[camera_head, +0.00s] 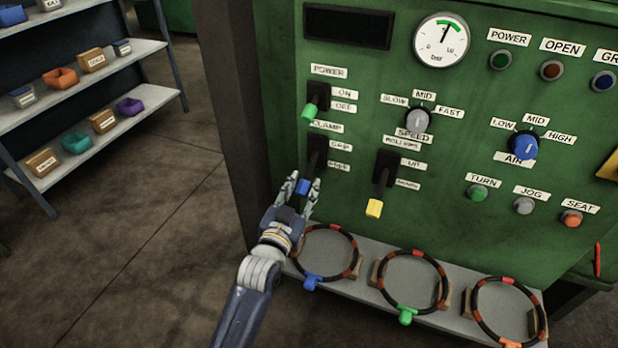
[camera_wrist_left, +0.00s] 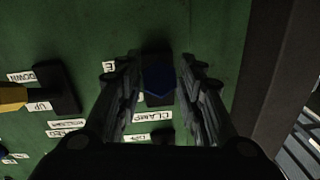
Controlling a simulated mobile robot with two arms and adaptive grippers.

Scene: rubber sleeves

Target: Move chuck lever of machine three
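A lever with a blue tip (camera_head: 303,187) hangs down from a black slot plate on the green machine panel (camera_head: 350,100), under a label reading CLAMP. No label reading "chuck" is legible. My left gripper (camera_head: 305,180) is at this lever, with one finger on each side of the blue tip. In the left wrist view, the blue tip (camera_wrist_left: 158,81) sits between the open fingers (camera_wrist_left: 160,62), with gaps visible on both sides. My right gripper is not in view.
A green-tipped POWER lever (camera_head: 309,111) is above, and a yellow-tipped UP/DOWN lever (camera_head: 374,208) is to the right. A grey ledge (camera_head: 365,288) below holds three red-and-black rings. A shelf (camera_head: 95,110) with small bins stands at left. Floor between is clear.

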